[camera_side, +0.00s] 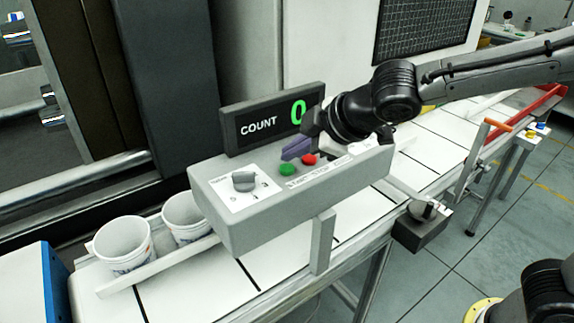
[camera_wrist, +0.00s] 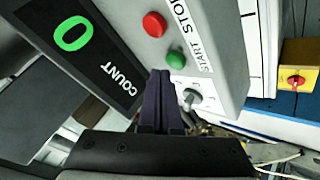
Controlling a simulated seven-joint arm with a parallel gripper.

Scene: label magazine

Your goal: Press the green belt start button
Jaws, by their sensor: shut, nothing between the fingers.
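The green start button (camera_side: 288,169) sits on top of a grey control box, beside a red button (camera_side: 309,159). In the wrist view the green button (camera_wrist: 176,59) lies just beyond my fingertips, slightly to their right, with the red button (camera_wrist: 154,24) farther up. My gripper (camera_side: 285,155) is shut and empty, its dark purple fingers above the box near the two buttons. In the wrist view the fingers (camera_wrist: 160,74) point toward the box. I cannot tell how high the tips are above the green button; they appear apart from it.
A COUNT display (camera_side: 270,118) showing 0 stands behind the buttons. A rotary knob (camera_side: 243,181) is on the box to the left. Two white cups (camera_side: 123,244) stand on the belt (camera_side: 200,285). An orange-handled lever (camera_side: 497,125) is at the right.

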